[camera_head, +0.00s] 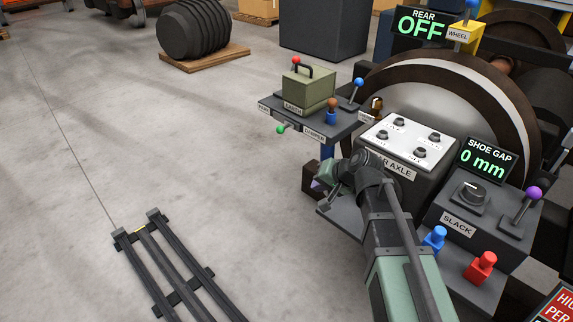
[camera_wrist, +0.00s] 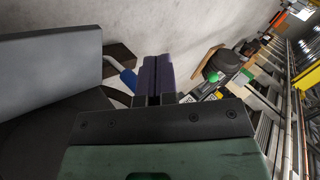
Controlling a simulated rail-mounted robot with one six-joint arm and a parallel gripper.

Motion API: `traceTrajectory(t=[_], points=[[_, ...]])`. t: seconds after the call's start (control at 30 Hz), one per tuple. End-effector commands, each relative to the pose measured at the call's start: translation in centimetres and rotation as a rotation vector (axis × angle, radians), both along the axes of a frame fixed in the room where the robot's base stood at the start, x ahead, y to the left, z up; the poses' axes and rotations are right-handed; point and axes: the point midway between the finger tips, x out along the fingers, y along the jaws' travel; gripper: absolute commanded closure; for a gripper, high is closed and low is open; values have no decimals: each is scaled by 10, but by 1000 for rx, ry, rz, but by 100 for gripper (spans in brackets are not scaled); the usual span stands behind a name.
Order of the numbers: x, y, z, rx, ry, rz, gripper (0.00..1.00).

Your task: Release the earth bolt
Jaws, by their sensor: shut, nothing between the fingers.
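I cannot tell which part is the earth bolt. My gripper (camera_head: 315,185) is below the shelf, left of the axle panel, largely hidden by my wrist. In the wrist view, its dark purple fingers (camera_wrist: 152,78) are together and empty.
A white-topped axle panel (camera_head: 408,135) stands right of the shelf, before a large wheel (camera_head: 450,95). A slack box (camera_head: 470,215) with a purple-knobbed lever (camera_head: 533,193) is at the right. A floor rail frame (camera_head: 170,262) lies at lower left. Open floor is left of the shelf.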

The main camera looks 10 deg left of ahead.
Motion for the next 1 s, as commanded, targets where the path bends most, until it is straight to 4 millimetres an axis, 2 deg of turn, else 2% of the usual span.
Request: traceTrajectory(t=[0.03, 0.1, 0.17, 0.2, 0.23, 0.3, 0.37, 0.7, 0.87, 1.0], points=[[26, 17, -35, 108, -31, -51, 100], [61, 37, -33, 298, -72, -162, 100], [88, 43, -8, 463, -94, -277, 100], [102, 42, 13, 551, -103, -346, 100], [109, 40, 22, 606, -105, -392, 100], [118, 35, 34, 690, -110, -473, 100], [120, 32, 37, 715, -114, -507, 100], [122, 32, 36, 718, -112, -516, 100], [135, 43, 32, 716, -112, -514, 100], [157, 61, 25, 716, -112, -514, 100]])
